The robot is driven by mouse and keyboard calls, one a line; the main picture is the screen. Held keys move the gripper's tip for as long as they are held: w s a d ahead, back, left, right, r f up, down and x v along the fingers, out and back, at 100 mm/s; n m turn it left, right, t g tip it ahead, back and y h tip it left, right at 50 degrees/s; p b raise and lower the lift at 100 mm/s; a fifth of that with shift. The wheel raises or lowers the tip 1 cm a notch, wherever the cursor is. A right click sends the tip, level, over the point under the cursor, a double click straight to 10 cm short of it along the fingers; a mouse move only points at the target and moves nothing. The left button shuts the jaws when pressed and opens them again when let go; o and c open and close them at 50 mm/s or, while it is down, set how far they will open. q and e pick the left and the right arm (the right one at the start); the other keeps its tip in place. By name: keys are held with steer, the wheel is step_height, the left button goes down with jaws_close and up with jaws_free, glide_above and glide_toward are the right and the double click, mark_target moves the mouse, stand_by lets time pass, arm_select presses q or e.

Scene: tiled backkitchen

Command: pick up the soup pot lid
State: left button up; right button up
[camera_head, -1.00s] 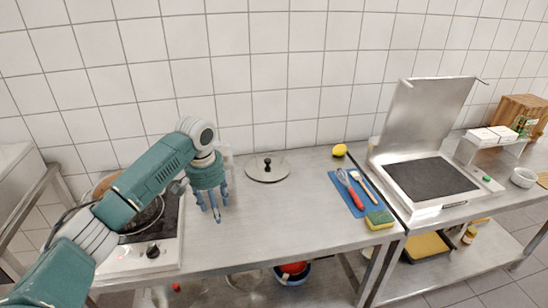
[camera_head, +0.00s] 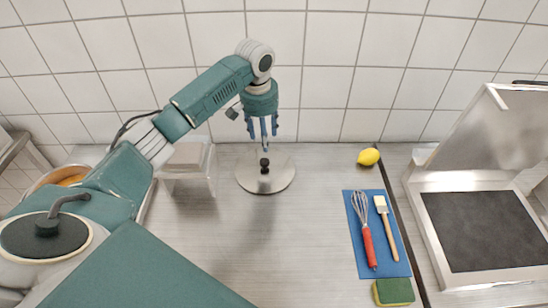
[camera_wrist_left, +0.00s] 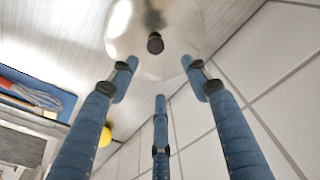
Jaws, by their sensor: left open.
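The soup pot lid (camera_head: 250,182) is a round steel disc with a black knob at its centre. It lies flat on the steel counter near the tiled wall. In the left wrist view, the lid (camera_wrist_left: 185,30) is partly out of frame at the top, its dark knob in sight beyond the fingertips. My left gripper (camera_head: 263,138) is open and empty, pointing down just above the knob. Its three blue fingers (camera_wrist_left: 160,85) are spread in the wrist view, apart from the lid. My right gripper is not in view.
A clear container (camera_head: 187,170) stands left of the lid. Right are a lemon (camera_head: 368,157), a blue mat (camera_head: 372,264) with a whisk (camera_head: 366,232) and brush (camera_head: 386,220), a sponge (camera_head: 393,292) and an open grill (camera_head: 485,225). The counter in front of the lid is clear.

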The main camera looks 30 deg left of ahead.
arm_select(q)
glide_above(264, 161)
step_height(264, 161, down, 4)
steer(key=shift+f+p, duration=0.15)
steer(key=shift+p, duration=0.25)
step_height(264, 161, down, 5)
steer(key=shift+s+d+p, duration=0.1)
steer(key=shift+s+p, duration=0.05)
steer(key=shift+p, duration=0.85)
steer(key=shift+f, duration=0.4)
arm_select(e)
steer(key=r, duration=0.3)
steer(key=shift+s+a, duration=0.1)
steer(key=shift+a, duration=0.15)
arm_select(q)
steer(key=shift+c, duration=0.2)
jaws_close()
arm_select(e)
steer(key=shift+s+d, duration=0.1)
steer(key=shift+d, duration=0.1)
